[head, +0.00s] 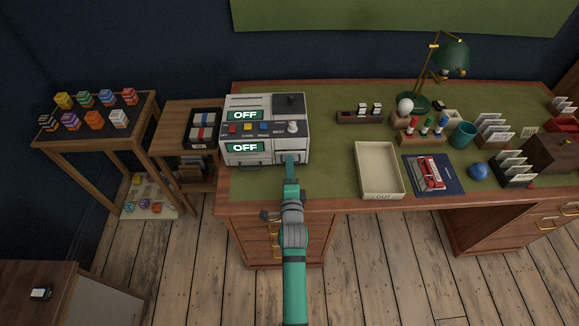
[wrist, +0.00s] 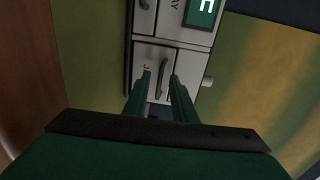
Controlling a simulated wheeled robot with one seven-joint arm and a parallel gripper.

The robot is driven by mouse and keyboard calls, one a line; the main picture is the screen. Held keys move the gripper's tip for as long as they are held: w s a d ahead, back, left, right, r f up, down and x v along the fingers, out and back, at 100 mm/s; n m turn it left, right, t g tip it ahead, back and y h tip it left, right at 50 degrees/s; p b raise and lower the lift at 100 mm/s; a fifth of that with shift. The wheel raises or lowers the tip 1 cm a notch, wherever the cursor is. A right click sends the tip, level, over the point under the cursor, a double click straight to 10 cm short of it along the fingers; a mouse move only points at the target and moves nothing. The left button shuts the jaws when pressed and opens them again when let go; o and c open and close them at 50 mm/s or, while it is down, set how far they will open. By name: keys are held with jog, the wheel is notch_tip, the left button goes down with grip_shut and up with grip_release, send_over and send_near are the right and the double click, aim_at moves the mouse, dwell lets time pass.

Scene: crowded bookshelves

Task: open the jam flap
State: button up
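A white-grey machine (head: 265,104) with two green "OFF" displays stands at the desk's left end. The jam flap seems to be the small light panel (wrist: 150,54) low on its front, with the start of a label, perhaps "J", beside a dark bar handle (wrist: 163,74). The flap looks shut. My gripper (head: 290,165) is at the lower right of the machine's front. In the wrist view, my gripper (wrist: 161,84) is open, its two green fingers apart on either side of the handle's lower end. Whether they touch it cannot be told.
A wooden side shelf (head: 180,113) stands close on the left. The green desk mat (head: 330,165) right of the machine is clear.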

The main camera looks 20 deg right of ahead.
jog(key=v, duration=1)
jog(key=shift+s+a, duration=0.1)
jog(key=shift+s, duration=0.1)
jog(key=shift+d, duration=0.25)
jog(key=x, duration=1)
jog(key=shift+w+d, duration=0.15)
jog(key=shift+w, duration=0.2)
